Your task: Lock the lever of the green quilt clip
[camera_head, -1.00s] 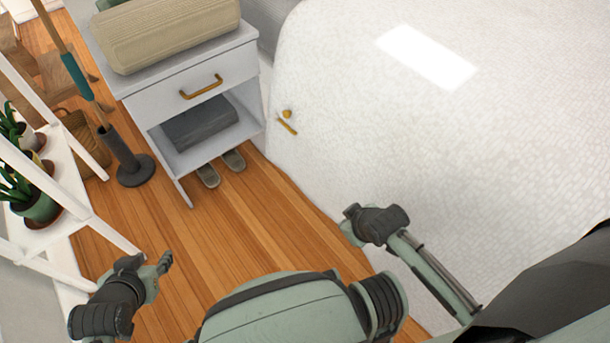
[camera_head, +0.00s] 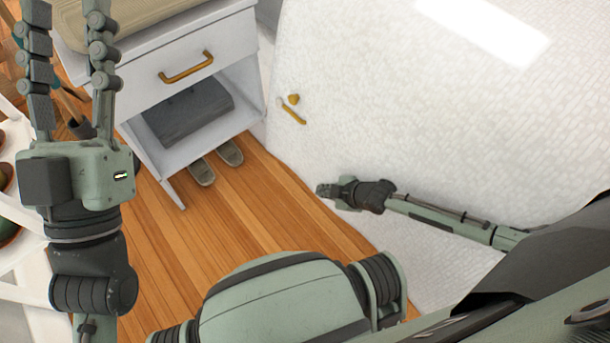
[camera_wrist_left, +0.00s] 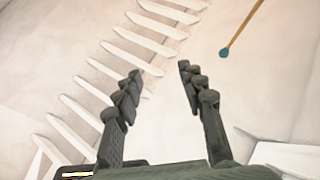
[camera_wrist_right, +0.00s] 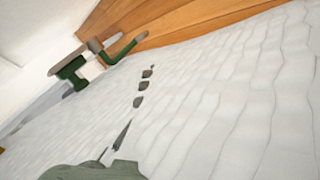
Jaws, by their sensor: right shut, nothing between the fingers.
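A green clip-like piece (camera_wrist_right: 72,70) shows in the right wrist view at the edge of the white quilt (camera_wrist_right: 215,85). A green bent lever (camera_wrist_right: 122,50) with a brownish end stands beside it. I cannot tell whether the lever is locked. My right gripper (camera_head: 326,190) is low over the quilt's left side in the head view. In its wrist view its dark fingers are shut, empty, partly hidden by the quilt, and apart from the clip. My left gripper (camera_head: 70,70) is raised at the upper left, open and empty; its spread fingers also show in the left wrist view (camera_wrist_left: 158,80).
A gold piece with a bar (camera_head: 293,110) sits on the quilt's side in the head view. A white nightstand (camera_head: 140,90) with a gold handle stands left of the bed, slippers (camera_head: 230,153) below. Wooden floor (camera_head: 235,210) is free between them. A white rack (camera_head: 20,265) stands at left.

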